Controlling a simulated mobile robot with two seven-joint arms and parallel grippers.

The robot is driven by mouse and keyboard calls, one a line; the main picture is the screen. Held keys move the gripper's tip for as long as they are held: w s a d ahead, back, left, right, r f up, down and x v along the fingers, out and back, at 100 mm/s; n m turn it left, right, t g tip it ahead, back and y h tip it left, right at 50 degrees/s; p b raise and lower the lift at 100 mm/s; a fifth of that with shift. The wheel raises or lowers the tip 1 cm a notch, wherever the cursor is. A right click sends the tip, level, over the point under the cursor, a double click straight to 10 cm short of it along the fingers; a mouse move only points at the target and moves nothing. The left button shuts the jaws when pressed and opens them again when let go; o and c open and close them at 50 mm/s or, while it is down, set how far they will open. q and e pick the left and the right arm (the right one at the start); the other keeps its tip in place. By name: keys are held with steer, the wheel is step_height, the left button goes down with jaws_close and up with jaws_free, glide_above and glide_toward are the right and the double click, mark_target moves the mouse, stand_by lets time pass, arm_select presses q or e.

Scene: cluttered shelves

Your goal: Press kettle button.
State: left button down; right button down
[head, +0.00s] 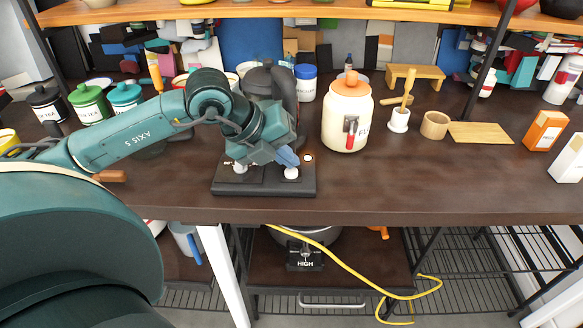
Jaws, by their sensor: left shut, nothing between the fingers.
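A dark grey kettle (284,84) stands on the wooden counter, partly hidden behind my left arm. In front of it lies a flat black base (265,189) near the counter's front edge. The base carries a white round knob (291,174) on its right half and a small pale fitting (240,168) on its left half. My left gripper (289,158) is shut and empty, its blue-grey fingertips just above the right knob. I cannot tell whether they touch it. No kettle button can be made out clearly. My right gripper is not in view.
A cream jar with an orange lid (346,115) stands right of the gripper. Green and teal canisters (89,103) stand at the left. A wooden board (480,133) and an orange box (544,131) are at the right. The counter's front right is clear.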

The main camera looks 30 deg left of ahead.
arm_select(q)
steer(key=shift+r, duration=0.55)
steer(key=shift+r+p, duration=1.85)
steer(key=shift+r, duration=0.7)
steer(key=shift+f, duration=0.1)
